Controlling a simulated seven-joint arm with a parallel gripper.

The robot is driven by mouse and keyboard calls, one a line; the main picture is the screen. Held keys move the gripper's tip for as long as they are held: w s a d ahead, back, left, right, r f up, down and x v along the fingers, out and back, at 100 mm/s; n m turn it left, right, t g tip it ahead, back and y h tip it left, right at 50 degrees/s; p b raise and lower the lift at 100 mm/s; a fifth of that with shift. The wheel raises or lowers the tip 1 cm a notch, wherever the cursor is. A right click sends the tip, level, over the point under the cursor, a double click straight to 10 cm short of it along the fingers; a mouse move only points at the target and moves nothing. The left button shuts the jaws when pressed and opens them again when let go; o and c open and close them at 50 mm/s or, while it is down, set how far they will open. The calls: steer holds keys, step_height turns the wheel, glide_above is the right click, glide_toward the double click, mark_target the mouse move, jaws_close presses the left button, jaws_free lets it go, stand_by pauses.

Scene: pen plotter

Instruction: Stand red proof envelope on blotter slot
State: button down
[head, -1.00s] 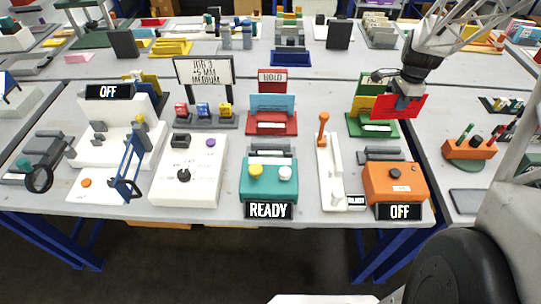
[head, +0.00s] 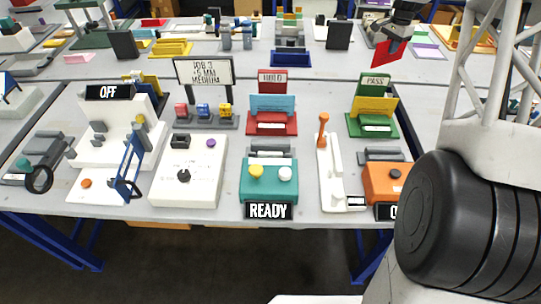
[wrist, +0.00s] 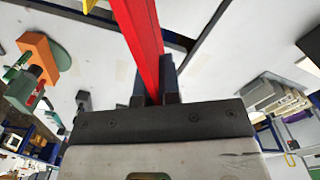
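My gripper (head: 396,42) is shut on the flat red envelope (head: 384,54), held above the back table at the upper right. In the wrist view the red envelope (wrist: 141,35) appears as a long narrow strip between the dark fingers (wrist: 155,90). The fingers hide its gripped end. No blotter slot is clearly marked, and I cannot tell which holder it is. A blue slotted stand (head: 290,58) is on the back table, left of my gripper.
A green PASS rack (head: 374,125) with a yellow card and a red HOLD rack (head: 272,122) stand on the front table. A dark upright panel (head: 339,36) is left of the envelope. Purple and green trays (head: 428,50) lie to its right.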

steer(key=w+a+f+n, duration=1.1)
steer(key=w+a+f, duration=0.3)
steer(key=w+a, duration=0.25)
steer(key=s+a+r+m, duration=0.7)
steer(key=s+a+r, duration=0.8)
steer(key=s+r, duration=0.15)
steer(key=s+a+f+m, duration=0.3)
steer(key=s, duration=0.7)
steer(key=s+a+f+m, duration=0.3)
steer(key=s+a, duration=0.1)
steer(key=s, duration=0.7)
steer(key=s+a+f+m, duration=0.3)
steer(key=s+m, duration=0.1)
steer(key=s, duration=0.6)
steer(key=shift+s+a+f, duration=0.2)
steer(key=shift+a, duration=0.1)
step_height(320, 180, down, 6)
